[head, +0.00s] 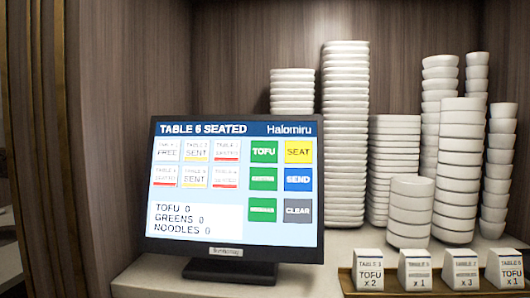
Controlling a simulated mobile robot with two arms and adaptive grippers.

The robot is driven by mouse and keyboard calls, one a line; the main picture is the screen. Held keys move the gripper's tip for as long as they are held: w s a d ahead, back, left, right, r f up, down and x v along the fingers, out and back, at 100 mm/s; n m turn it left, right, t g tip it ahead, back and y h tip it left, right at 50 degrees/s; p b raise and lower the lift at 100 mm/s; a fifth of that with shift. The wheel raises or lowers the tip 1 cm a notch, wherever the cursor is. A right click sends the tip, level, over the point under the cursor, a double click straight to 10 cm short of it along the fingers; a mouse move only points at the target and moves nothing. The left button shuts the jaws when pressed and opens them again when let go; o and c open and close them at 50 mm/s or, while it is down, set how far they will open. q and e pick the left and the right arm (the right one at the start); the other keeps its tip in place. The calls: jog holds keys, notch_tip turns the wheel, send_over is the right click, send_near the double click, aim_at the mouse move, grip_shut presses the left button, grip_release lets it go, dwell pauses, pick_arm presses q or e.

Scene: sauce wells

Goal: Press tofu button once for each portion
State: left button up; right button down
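A black-framed touch screen (235,190) stands on the shelf at the left centre, headed "TABLE 6 SEATED". Its green TOFU button (264,151) is at the top of the green column. The count panel (194,220) reads TOFU 0, GREENS 0, NOODLES 0. Small white order cards stand at the lower right. The leftmost card (369,271) reads TOFU x 2. The rightmost card (506,270) seems to read TABLE 6, TOFU x 1. The small print on the middle cards is hard to read. Neither of my grippers is in view.
A yellow SEAT button (299,152), a blue SEND button (298,180) and a grey CLEAR button (297,210) sit right of the green column. Tall stacks of white bowls (345,130) fill the shelf behind and right. The cards stand on a brown tray (348,283).

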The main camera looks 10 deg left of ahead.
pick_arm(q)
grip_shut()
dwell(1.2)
